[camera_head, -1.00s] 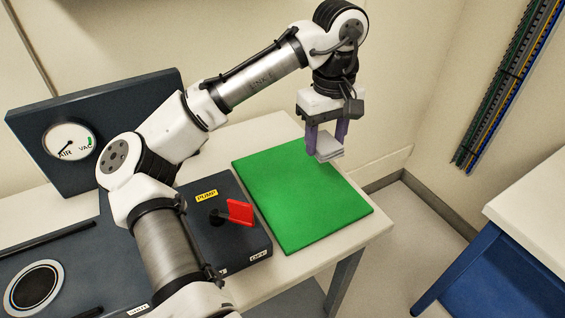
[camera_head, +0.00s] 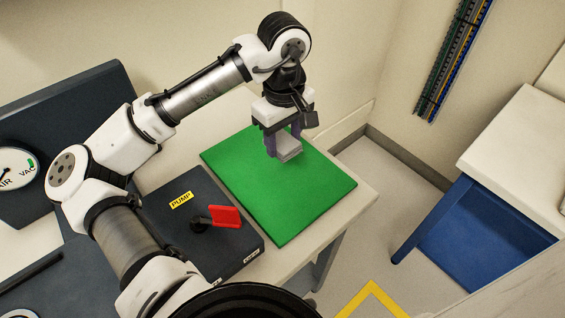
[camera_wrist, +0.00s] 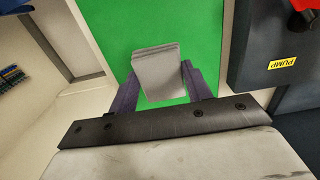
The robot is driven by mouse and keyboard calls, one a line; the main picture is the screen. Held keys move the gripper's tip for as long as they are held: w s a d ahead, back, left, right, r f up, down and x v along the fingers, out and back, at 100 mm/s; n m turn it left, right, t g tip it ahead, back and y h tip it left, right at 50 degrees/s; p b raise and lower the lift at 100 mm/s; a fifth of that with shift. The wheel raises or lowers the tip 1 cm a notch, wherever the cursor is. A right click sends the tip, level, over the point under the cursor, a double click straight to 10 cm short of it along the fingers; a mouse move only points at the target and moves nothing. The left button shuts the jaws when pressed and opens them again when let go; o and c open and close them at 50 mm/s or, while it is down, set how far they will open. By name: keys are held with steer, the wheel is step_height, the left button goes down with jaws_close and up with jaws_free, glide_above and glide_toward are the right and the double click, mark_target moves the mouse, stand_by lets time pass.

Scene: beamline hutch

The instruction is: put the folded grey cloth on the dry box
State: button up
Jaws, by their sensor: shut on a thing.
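The folded grey cloth (camera_head: 288,149) is held between the purple fingers of my gripper (camera_head: 284,142), above the green mat. In the wrist view the cloth (camera_wrist: 160,72) shows as a layered grey block between the two fingers of my gripper (camera_wrist: 162,85), with the green mat behind it. My gripper is shut on the cloth and points down. I cannot tell the exact height of the cloth above the mat. I see nothing that I can name as the dry box.
The green mat (camera_head: 300,205) lies on a pale table (camera_head: 360,192). Beside it is a dark pump box (camera_head: 215,250) with a red handle (camera_head: 225,217). A gauge panel (camera_head: 80,120) stands at left. A white-topped table with blue sides (camera_head: 520,150) stands at right, across open floor (camera_head: 390,220).

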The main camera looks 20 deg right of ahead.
mark_target(283, 175)
step_height(283, 175, down, 9)
steer(key=shift+f+p, duration=0.1)
steer(key=shift+p, duration=0.25)
steer(key=shift+f, duration=0.15)
steer(key=o, duration=0.9)
steer(key=shift+o, duration=0.2)
